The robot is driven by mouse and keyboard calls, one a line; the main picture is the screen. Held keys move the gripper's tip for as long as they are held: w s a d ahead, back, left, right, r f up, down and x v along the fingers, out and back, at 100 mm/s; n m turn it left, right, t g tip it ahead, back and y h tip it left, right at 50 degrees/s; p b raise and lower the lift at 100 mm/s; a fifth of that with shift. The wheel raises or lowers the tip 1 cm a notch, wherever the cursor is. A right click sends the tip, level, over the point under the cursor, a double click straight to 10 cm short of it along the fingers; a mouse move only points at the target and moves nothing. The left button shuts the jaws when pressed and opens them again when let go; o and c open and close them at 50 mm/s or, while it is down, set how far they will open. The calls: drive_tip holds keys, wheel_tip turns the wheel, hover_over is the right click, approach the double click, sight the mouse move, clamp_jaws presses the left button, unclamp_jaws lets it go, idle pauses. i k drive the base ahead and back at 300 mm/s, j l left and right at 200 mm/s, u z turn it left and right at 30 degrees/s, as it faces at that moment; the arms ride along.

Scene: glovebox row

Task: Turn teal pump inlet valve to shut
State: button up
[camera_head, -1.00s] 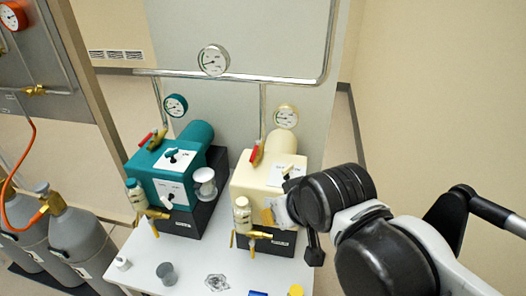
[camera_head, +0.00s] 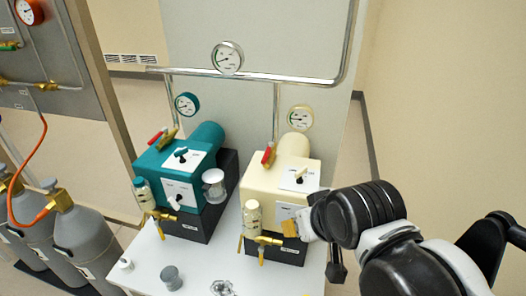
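The teal pump (camera_head: 155,160) stands on a dark base at the back left of the white table. Its inlet valve, a brass body with a red lever (camera_head: 157,136), sits on top of the pump's back left, below the teal-rimmed gauge (camera_head: 187,104). The lever is slanted; I cannot tell its exact setting. My arm comes in from the right, and my gripper (camera_head: 337,268) is at its end, right of the cream pump and far from the teal valve. A dark part of it hangs down; the fingers are mostly hidden, so its opening is unclear.
The cream pump (camera_head: 265,180) with its own red lever (camera_head: 268,156) stands between my arm and the teal pump. Bottles and brass taps are on both pump fronts. A grey stopper (camera_head: 171,278) is on the table (camera_head: 193,262). Grey cylinders (camera_head: 84,238) stand left.

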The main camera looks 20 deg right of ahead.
sight(165, 129)
drive_tip(key=i+j, duration=0.15)
drive_tip(key=j, duration=0.25)
drive_tip(key=i+j, duration=0.15)
drive_tip(key=j, duration=0.25)
drive_tip(key=i+j, duration=0.15)
drive_tip(key=j, duration=0.25)
drive_tip(key=i+j, duration=0.15)
drive_tip(key=j, duration=0.25)
